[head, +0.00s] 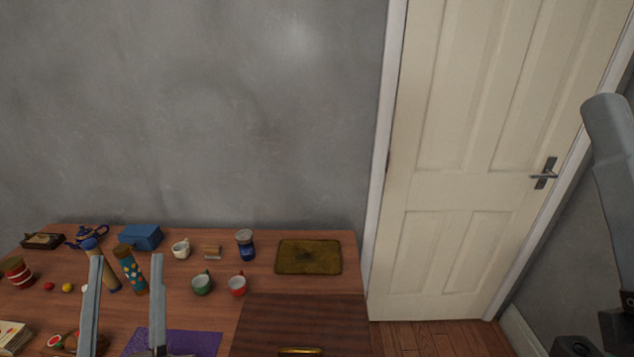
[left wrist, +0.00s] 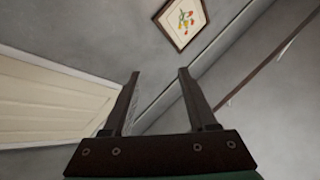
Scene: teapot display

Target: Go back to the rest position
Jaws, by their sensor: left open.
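My left gripper (head: 125,257) shows in the head view at the lower left, its two fingers well apart and nothing between them. It appears in front of the table (head: 265,285), raised, and its fingers overlap part of the view of the things there. In the left wrist view the same gripper (left wrist: 159,72) is open and empty, pointing toward walls, with no table in sight. A blue teapot (head: 90,235) stands at the back left of the table. A grey arm link of mine shows at the right edge of the head view; no right gripper fingers show.
The table also holds a blue box (head: 141,236), a white cup (head: 181,249), a green cup (head: 201,285), a red cup (head: 237,286), a blue jar (head: 245,246), a brownish-gold mat (head: 309,257) and a purple cloth (head: 195,343). A closed door (head: 480,150) stands right of the table.

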